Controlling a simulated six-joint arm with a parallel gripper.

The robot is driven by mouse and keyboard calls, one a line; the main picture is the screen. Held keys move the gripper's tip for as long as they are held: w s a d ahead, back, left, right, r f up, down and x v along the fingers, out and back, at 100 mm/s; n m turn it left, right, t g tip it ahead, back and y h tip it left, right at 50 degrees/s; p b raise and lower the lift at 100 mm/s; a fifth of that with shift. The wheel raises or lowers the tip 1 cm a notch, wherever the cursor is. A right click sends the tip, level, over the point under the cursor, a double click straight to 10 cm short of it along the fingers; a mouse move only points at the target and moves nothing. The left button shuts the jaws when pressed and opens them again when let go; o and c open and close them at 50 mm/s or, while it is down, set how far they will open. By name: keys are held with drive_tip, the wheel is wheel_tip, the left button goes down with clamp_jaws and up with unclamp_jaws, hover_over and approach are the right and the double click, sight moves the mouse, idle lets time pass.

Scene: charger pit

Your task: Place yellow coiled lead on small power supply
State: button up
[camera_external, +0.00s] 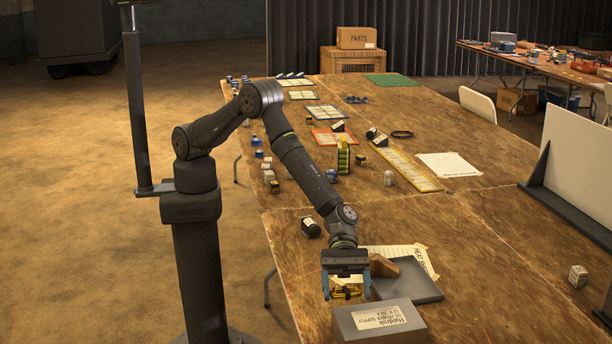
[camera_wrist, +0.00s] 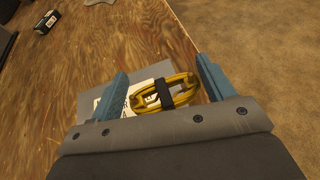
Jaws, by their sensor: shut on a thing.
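My gripper (camera_external: 346,288) points down near the table's front left edge, its blue fingers shut on the yellow coiled lead (camera_external: 346,293). In the wrist view the lead (camera_wrist: 180,94) lies between the fingers (camera_wrist: 163,84), with a black strap around its middle. The power supply (camera_external: 408,334) is a grey box with a white label on top, at the bottom of the external view. The lead shows just left of and behind it there. In the wrist view the power supply (camera_wrist: 90,98) is partly hidden behind the lead and left finger. I cannot tell whether lead and box touch.
A grey tray (camera_external: 425,292) with a brown object (camera_external: 384,266) and a paper sheet stands just behind the power supply. A small light box (camera_external: 578,276) is at far right. The table between is clear.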

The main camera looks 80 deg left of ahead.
sight(352, 315)
drive_tip(key=shift+w+d+f, duration=0.1)
drive_tip(key=shift+w+f, duration=0.35)
drive_tip(key=shift+w, duration=0.25)
drive_tip(key=shift+f, duration=1.95)
drive_tip(key=shift+f, duration=0.1)
drive_tip(key=o, duration=1)
drive_tip(key=v, duration=1.2)
